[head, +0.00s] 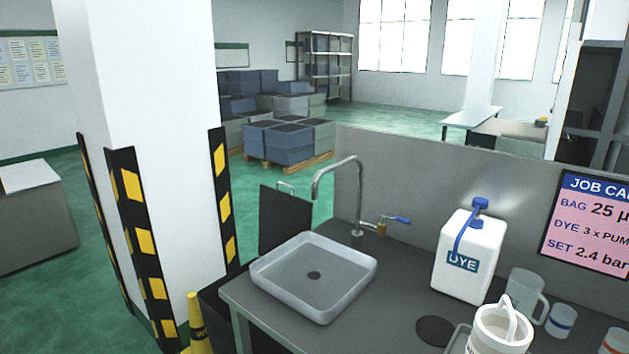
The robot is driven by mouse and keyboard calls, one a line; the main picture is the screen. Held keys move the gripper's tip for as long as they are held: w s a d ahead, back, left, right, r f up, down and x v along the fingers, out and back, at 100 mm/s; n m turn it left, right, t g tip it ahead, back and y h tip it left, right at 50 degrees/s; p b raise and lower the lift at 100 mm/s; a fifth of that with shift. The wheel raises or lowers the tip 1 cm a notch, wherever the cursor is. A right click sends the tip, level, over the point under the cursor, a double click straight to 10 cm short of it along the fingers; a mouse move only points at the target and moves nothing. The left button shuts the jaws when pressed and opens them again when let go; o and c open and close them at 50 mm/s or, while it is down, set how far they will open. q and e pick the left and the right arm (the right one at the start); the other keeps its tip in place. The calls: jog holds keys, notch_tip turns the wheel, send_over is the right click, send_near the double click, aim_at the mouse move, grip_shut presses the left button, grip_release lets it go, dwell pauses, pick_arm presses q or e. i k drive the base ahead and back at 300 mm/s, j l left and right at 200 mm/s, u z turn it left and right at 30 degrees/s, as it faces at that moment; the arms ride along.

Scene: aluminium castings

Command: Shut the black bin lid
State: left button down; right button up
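The black bin lid (285,222) stands upright behind the left side of the sink, with a thin metal handle (286,185) at its top edge. The lid is open. A dark part that looks like the black bin (218,302) shows low at the left end of the bench; most of it is hidden by the bench and sink. Neither of my grippers is in view.
A grey sink (338,300) with a tall tap (358,200) sits on the bench, right of the lid. A yellow cone (196,325) and a white pillar (160,90) stand left. A white dye jug (468,255) and cups are on the right.

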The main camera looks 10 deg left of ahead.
aim_at(283, 215)
jog(key=i+j+z, duration=0.1)
jog(key=j+z, duration=0.15)
jog(key=z, duration=0.15)
jog(key=j+z, duration=0.4)
jog(key=i+j+z, duration=0.1)
jog(key=j+z, duration=0.15)
jog(key=z, duration=0.15)
